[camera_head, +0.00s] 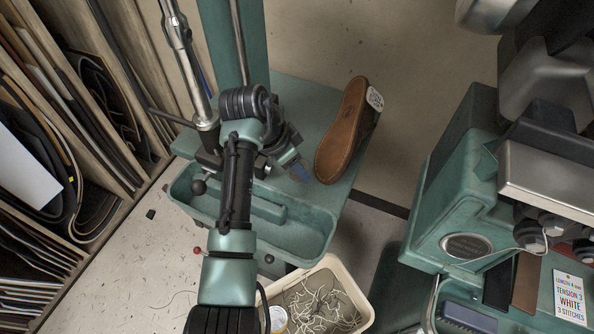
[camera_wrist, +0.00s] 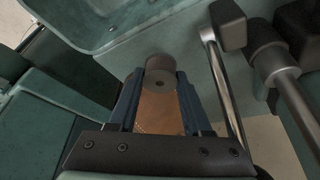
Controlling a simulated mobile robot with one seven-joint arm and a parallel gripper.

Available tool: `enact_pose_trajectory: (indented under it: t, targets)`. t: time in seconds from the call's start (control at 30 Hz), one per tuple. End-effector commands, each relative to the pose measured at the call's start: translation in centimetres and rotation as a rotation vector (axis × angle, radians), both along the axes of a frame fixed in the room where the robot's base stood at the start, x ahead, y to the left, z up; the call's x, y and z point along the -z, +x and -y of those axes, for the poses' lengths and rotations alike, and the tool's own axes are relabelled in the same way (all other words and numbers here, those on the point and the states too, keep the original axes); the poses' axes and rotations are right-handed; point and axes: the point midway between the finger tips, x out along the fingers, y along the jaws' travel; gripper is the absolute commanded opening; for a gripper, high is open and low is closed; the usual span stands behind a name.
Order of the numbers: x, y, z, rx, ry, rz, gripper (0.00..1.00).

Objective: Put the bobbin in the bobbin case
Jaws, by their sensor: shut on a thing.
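My gripper (camera_head: 299,172) points down over the green bench, just left of the shoe, in the head view. In the wrist view my gripper (camera_wrist: 160,82) has its two blue fingers on either side of a short dark grey cylinder with a small hole in its end, seemingly the bobbin (camera_wrist: 160,71). The cylinder is held at the fingertips. In the head view the held thing is too small to make out. I cannot make out a bobbin case in either view.
A brown shoe (camera_head: 340,135) lies on the green bench (camera_head: 305,92). A green trough (camera_head: 315,235) runs along the bench front. A cream bin of thread scraps (camera_head: 325,270) stands below. The green stitching machine (camera_head: 465,175) is at right. A metal bar (camera_wrist: 222,85) passes close beside my fingers.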

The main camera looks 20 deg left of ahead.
Motion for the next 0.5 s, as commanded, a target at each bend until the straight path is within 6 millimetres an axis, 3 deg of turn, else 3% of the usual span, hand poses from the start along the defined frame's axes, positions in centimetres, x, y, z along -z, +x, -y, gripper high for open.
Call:
enact_pose_trajectory:
  t: [0.03, 0.3, 0.5]
  targets:
    - [-1.7, 0.2, 0.0, 0.002, 0.003, 0.007, 0.00]
    - [-9.1, 0.1, 0.0, 0.002, 0.002, 0.005, 0.00]
    - [-12.8, 0.1, 0.0, 0.002, 0.002, 0.004, 0.00]
